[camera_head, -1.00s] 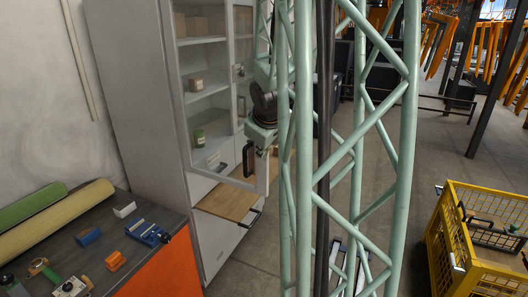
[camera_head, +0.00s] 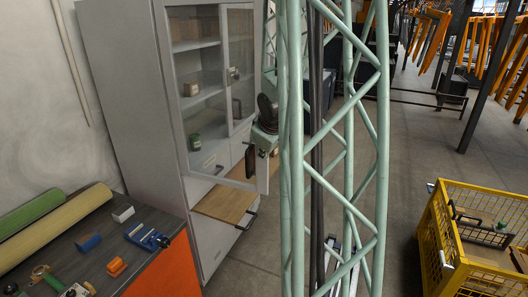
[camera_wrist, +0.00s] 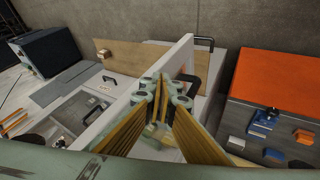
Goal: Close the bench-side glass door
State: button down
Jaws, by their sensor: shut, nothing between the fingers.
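The bench-side glass door (camera_head: 263,174) of the tall grey cabinet (camera_head: 130,100) stands open, its white-framed free edge out in front of the shelves. Its dark handle (camera_head: 250,161) is near that edge. My gripper (camera_wrist: 158,92) is shut and empty, close beside the white door frame (camera_wrist: 115,118) in the wrist view. The black handle also shows just right of the fingers (camera_wrist: 189,83). I cannot tell whether the fingers touch the frame. In the head view my wrist is at the door's free edge, and the fingertips are hidden.
A wooden board (camera_head: 226,204) sticks out below the door. The other glass door (camera_head: 240,65) is at the cabinet's right. The orange-sided bench (camera_head: 165,270) holds rolls and small tools at left. A yellow mesh crate (camera_head: 432,240) stands at right, with open floor between.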

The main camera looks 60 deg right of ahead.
jog(key=d+p, duration=0.1)
jog(key=p, duration=0.1)
jog(key=d+n+p, duration=0.1)
jog(key=p, duration=0.2)
jog(key=d+p, duration=0.1)
jog(key=p, duration=0.1)
jog(key=shift+w+d+t+y+p, duration=0.2)
jog(key=shift+w+t+y+p, duration=0.05)
jog(key=shift+t+y+p, duration=0.05)
jog(key=shift+d+n+p, duration=0.1)
jog(key=shift+n+p, duration=0.2)
jog(key=shift+d+p, duration=0.3)
jog(key=shift+p, duration=0.4)
jog(key=shift+w+d+f+y+p, duration=0.1)
jog(key=shift+w+d+y+p, duration=0.15)
jog(key=shift+d+p, duration=0.2)
